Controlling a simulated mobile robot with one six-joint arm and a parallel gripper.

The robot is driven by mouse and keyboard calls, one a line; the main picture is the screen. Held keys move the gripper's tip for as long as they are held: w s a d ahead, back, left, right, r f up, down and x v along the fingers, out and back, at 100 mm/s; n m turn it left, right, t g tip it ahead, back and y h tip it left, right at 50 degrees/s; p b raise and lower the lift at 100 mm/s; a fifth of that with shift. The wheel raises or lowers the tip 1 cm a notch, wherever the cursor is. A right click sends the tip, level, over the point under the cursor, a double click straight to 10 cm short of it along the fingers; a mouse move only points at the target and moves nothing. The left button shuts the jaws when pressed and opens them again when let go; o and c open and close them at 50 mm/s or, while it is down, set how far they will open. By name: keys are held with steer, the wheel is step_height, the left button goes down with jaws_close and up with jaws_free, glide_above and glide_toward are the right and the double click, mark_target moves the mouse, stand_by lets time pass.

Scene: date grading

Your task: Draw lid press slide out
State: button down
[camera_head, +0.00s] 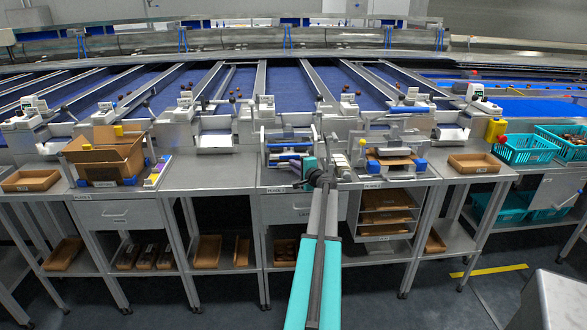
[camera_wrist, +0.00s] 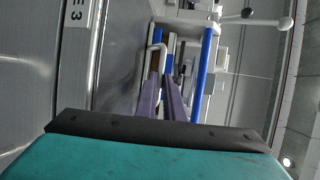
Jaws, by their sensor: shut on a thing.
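The lid press (camera_head: 276,146) is a grey metal frame with blue bars on the middle bench, left of my gripper (camera_head: 308,166). In the wrist view, its blue bars (camera_wrist: 208,75) run lengthwise beyond my gripper (camera_wrist: 167,78). A pale bent handle (camera_wrist: 150,52) is at my fingertips, on the near side of the press. My two dark fingers are close together and shut on this handle, though the contact itself is small and partly hidden. My arm covers part of the press's right side in the head view. How far the slide is out cannot be told.
Another press with blue blocks (camera_head: 421,164) stands to the right. A cardboard box (camera_head: 104,158) is at left, and teal crates (camera_head: 524,150) are at far right. Brown trays (camera_head: 477,162) lie on benches. A drawer (camera_head: 290,208) sits below the press.

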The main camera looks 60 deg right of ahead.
steer(key=s+a+b, duration=0.6)
steer(key=s+a, duration=0.3)
steer(key=a, duration=0.3)
steer(key=shift+a+f, duration=0.15)
steer(key=shift+a, duration=0.05)
steer(key=shift+f, duration=0.1)
steer(key=c, duration=1.9)
jaws_free()
steer(key=shift+a, duration=0.1)
steer(key=shift+o, duration=0.2)
steer(key=shift+r, duration=0.2)
steer(key=b+v, duration=0.3)
steer(key=v, duration=0.5)
steer(key=shift+s+a, duration=0.15)
steer(key=shift+s, duration=0.15)
